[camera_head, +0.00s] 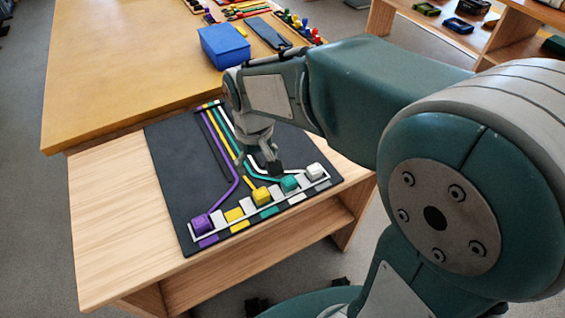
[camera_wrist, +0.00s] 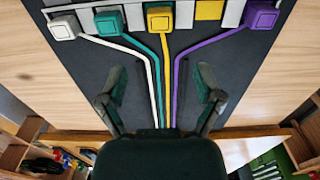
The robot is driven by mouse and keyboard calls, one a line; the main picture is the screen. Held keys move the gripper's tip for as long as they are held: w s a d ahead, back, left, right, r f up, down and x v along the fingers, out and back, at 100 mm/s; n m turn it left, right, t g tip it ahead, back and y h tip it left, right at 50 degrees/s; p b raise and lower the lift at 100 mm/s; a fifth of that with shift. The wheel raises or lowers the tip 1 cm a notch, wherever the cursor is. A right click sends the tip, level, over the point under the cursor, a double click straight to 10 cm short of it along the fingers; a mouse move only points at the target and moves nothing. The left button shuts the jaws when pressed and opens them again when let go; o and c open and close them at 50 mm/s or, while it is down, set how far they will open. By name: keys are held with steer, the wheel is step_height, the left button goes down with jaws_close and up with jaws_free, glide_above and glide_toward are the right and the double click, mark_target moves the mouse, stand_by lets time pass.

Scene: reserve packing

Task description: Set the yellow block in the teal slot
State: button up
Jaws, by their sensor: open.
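The yellow block (camera_head: 261,196) sits in the row along the near side of the dark board, between a pale patch on its left and the teal block (camera_head: 289,184) on its right. In the wrist view the yellow block (camera_wrist: 159,19) is at the top, at the end of a yellow line. A flat teal patch (camera_head: 270,211) shows just in front of the yellow block; I cannot tell whether it is a slot. My gripper (camera_wrist: 162,90) is open and empty, above the coloured lines and apart from the blocks. It also shows in the head view (camera_head: 262,166).
A purple block (camera_head: 202,225) and a white block (camera_head: 314,171) stand at the row's ends. A bare yellow patch (camera_head: 234,215) lies left of the yellow block. The board (camera_head: 172,148) rests on a light wooden table. A blue box (camera_head: 224,46) stands on the larger table behind.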

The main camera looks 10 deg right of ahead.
steer(key=s+d+r+m+t, duration=0.3)
steer(key=s+d+r+t, duration=0.2)
steer(key=s+d+r, duration=0.3)
steer(key=s+d, duration=0.2)
steer(key=s, duration=0.2)
steer(key=shift+s+d+r+t, duration=0.2)
steer(key=shift+s+d+t, duration=0.1)
steer(key=shift+d, duration=0.1)
